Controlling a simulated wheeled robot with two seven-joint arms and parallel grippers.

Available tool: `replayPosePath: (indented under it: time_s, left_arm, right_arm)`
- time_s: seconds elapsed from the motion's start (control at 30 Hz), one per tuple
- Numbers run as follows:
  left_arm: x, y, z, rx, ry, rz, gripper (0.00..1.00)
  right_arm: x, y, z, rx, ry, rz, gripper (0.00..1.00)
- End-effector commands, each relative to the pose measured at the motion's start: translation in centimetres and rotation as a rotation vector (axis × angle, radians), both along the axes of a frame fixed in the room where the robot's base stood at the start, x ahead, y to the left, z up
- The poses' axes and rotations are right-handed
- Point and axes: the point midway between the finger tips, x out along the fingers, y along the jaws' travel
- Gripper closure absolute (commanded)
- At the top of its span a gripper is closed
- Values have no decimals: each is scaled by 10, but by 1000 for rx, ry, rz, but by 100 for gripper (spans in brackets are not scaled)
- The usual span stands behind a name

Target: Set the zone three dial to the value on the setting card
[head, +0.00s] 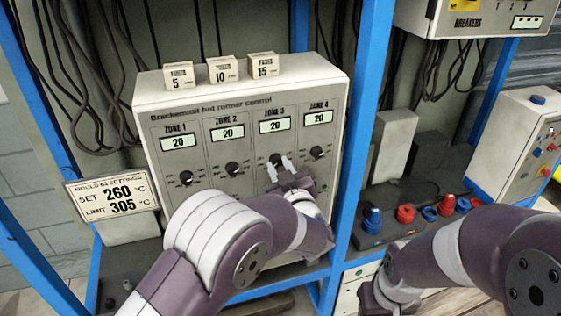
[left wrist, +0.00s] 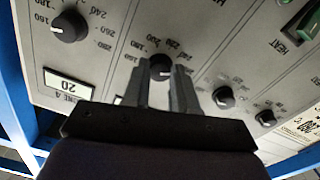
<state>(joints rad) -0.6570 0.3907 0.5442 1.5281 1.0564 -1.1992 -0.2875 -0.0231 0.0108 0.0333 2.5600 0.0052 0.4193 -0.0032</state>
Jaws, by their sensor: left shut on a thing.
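The grey hot runner control box (head: 160,95) has four zone columns, each with a display reading 20 and a black dial. The zone three dial (head: 275,159) is between the fingers of my left gripper (head: 281,170), which is shut on it. In the left wrist view the scene is upside down, and the fingers hold the zone three dial (left wrist: 161,68) from both sides; its pointer cannot be read. The setting card (head: 118,195) at the left reads SET 260 °C and LIMIT 305 °C.
Fuse boxes marked 5, 10 (head: 222,69) and 15 stand on the control box. The zone four dial (head: 317,152) and zone two dial (head: 232,169) are close beside. Blue rack posts (head: 355,130) flank the box. Red and blue fittings (head: 405,214) sit on the right shelf.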

Motion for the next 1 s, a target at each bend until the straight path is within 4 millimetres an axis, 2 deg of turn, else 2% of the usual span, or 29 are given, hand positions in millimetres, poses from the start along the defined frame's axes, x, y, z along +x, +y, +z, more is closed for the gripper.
replayPosePath:
  time_s: [0.2, 0.77, 0.8, 0.87, 1.0]
  left_arm:
    - [0, 0, 0, 69, 25, -1, 100]
    - [0, 0, -2, 96, 35, -1, 100]
    - [0, 0, -2, 96, 35, -1, 67]
    - [0, 0, -2, 96, 35, -1, 47]
    - [0, 0, -1, 96, 32, -1, 47]
  right_arm:
    - [0, 0, 9, 0, 0, 0, 57]
    - [0, 0, 10, 0, 0, 0, 57]
    - [0, 0, 10, 0, 0, 0, 57]
    - [0, 0, 10, 0, 0, 0, 57]
    - [0, 0, 10, 0, 0, 0, 57]
